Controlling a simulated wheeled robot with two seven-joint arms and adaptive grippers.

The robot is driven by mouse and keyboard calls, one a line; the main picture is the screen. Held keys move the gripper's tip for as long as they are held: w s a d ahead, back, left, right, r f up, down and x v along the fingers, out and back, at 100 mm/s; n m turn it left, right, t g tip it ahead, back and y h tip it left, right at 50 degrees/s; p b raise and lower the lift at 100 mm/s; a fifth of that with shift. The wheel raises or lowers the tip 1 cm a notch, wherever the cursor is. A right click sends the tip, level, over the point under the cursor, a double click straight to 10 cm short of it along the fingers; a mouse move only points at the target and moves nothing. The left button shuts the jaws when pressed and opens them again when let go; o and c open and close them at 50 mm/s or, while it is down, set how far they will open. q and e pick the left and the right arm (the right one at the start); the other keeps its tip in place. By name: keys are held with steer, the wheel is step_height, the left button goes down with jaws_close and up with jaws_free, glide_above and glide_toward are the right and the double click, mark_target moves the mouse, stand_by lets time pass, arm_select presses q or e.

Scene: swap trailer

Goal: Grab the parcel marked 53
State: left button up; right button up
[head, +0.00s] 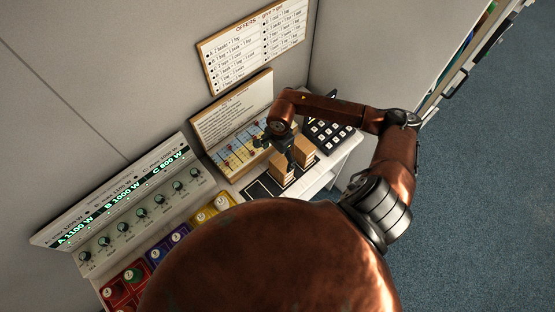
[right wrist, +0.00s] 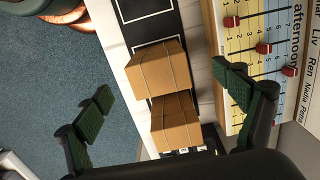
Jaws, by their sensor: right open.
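Two brown cardboard parcels tied with string stand close together on the white counter, a front-left one (head: 281,174) and a back-right one (head: 304,153). Both also show in the right wrist view, one nearer the middle (right wrist: 157,70) and one below it (right wrist: 177,125). I cannot read a number on either, so I cannot tell which is marked 53. My right gripper (head: 290,155) hangs over the parcels. Its green-padded fingers are spread wide on either side of them in the right wrist view, empty. My left gripper is not in view.
Black marked squares (head: 262,187) lie on the counter left of the parcels. A slider board (head: 238,148) stands behind them and a keypad (head: 328,133) to the right. A panel of knobs (head: 142,213) and coloured trays (head: 168,245) lie left. Open carpet (head: 470,190) is at right.

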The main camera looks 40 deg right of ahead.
mark_target(282, 163)
steer(key=shift+d+f, duration=0.2)
steer(key=shift+d, duration=0.4)
steer(key=shift+s+d+f+p, duration=0.15)
steer(key=shift+f+p, duration=0.2)
steer(key=shift+f, duration=0.55)
step_height(282, 163, down, 4)
steer(key=shift+s+d+f+p, duration=0.1)
steer(key=shift+p, duration=1.05)
steer(key=shift+f, duration=0.65)
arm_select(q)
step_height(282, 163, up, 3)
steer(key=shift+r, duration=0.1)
arm_select(e)
steer(key=shift+c, duration=0.6)
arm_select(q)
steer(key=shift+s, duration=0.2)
arm_select(e)
steer(key=c, duration=1.2)
steer(key=shift+r, duration=0.1)
